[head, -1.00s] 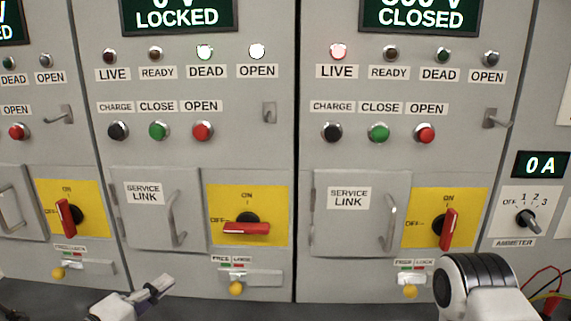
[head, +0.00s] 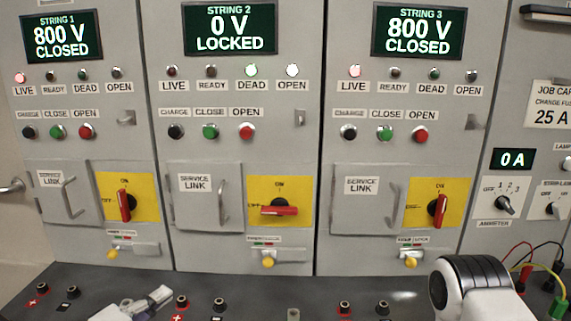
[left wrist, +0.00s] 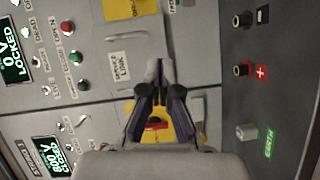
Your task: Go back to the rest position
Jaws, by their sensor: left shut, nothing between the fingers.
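My left gripper (head: 158,298) is at the bottom of the head view, in front of the dark shelf below the panels. In the left wrist view it also shows (left wrist: 154,66), with its fingers together and nothing between them. It is apart from the panel. A white and black rounded part of my own arm stands at the lower right of the head view; no right gripper fingers show there.
String 1 (head: 62,37) and string 3 (head: 417,33) displays read 800 V CLOSED. The string 2 display (head: 230,28) reads 0 V LOCKED, and its red handle (head: 280,211) lies horizontal. The dark shelf (head: 235,285) carries several sockets. Test leads (head: 540,265) hang at the right.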

